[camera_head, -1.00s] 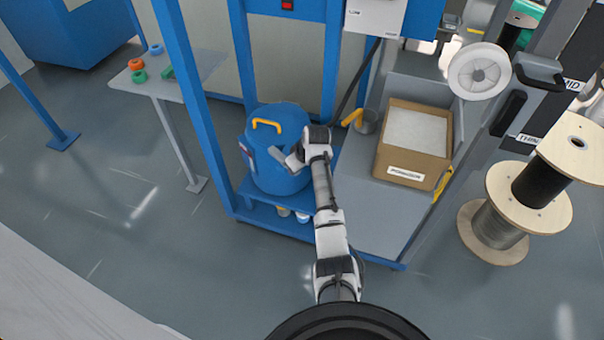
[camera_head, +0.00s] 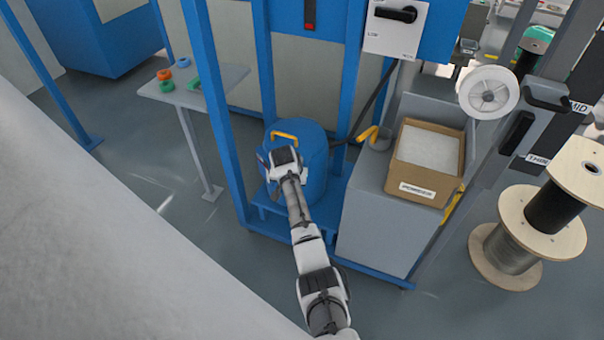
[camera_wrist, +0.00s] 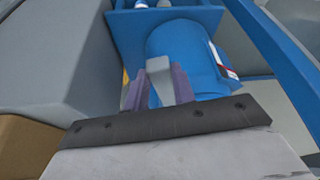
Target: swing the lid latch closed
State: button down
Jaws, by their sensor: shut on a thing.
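The blue drum (camera_head: 316,165) stands on the low blue shelf, with a yellow handle (camera_head: 284,136) on its lid. My gripper is at the drum's front left in the head view, and my wrist hides its fingers and the latch there. In the wrist view the two purple fingers of my gripper (camera_wrist: 158,84) are shut on a grey lever, which looks like the lid latch (camera_wrist: 159,70). The latch lies against the drum's blue side (camera_wrist: 188,52). The latch's far end is hidden.
A blue frame post (camera_head: 215,110) rises left of the drum. A cardboard box of pellets (camera_head: 424,165) sits on the grey bench to the right, beside a scoop with a yellow handle (camera_head: 368,133). A small table (camera_head: 205,90) stands at left. Wooden spools (camera_head: 528,235) stand at far right.

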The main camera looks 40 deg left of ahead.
jog(key=shift+s+a+m+h+b, duration=0.3)
jog(key=shift+a+m+h+b, duration=0.15)
jog(key=shift+a+m, duration=0.6)
jog(key=shift+d+m, duration=0.2)
jog(key=shift+m, duration=0.05)
jog(key=c, duration=1.2)
grip_release()
jog(key=shift+o, duration=0.2)
jog(key=b+v, duration=0.1)
jog(key=v, duration=1.3)
jog(key=shift+s+a+f, duration=0.1)
